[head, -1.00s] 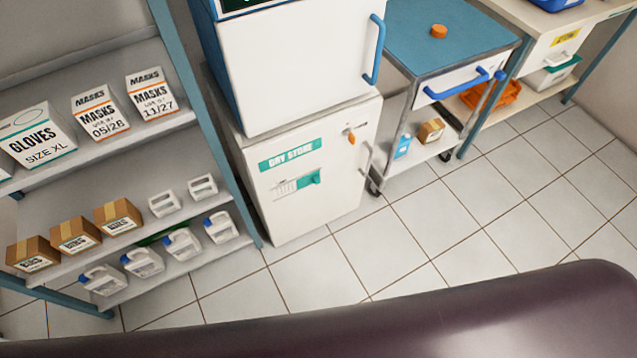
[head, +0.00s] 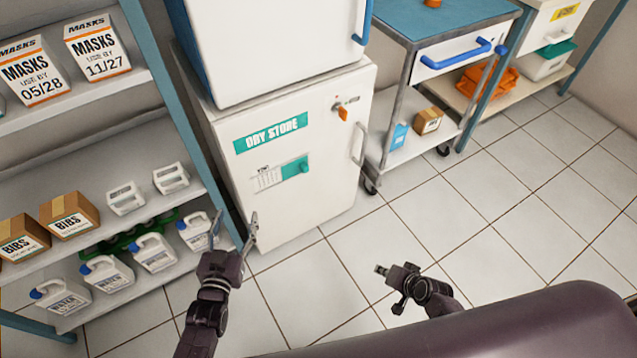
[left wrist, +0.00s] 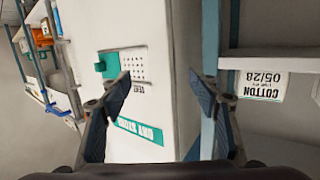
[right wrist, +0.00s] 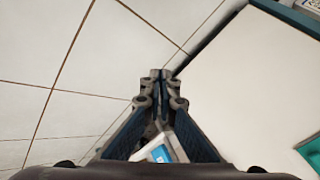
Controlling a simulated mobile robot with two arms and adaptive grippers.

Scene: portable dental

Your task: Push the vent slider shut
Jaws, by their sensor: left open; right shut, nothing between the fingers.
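The vent slider (head: 296,167) is a teal block on the front of the white dry store cabinet (head: 300,215). It sits at the right end of the vent plate (head: 268,179), whose slots show to its left. In the left wrist view the slider (left wrist: 108,65) lies beside the exposed rows of holes (left wrist: 133,66). My left gripper (head: 234,218) is open and empty, in front of the cabinet's lower left side and apart from the slider. My right gripper (head: 381,270) is shut and empty, low over the floor right of the cabinet.
The cabinet also carries a teal sign (head: 271,133), an orange knob (head: 343,114) and a door handle (head: 359,143). A shelf rack (head: 180,100) with boxes and jugs stands close at left. A trolley (head: 405,160) stands at right. The tiled floor (head: 480,220) in front is clear.

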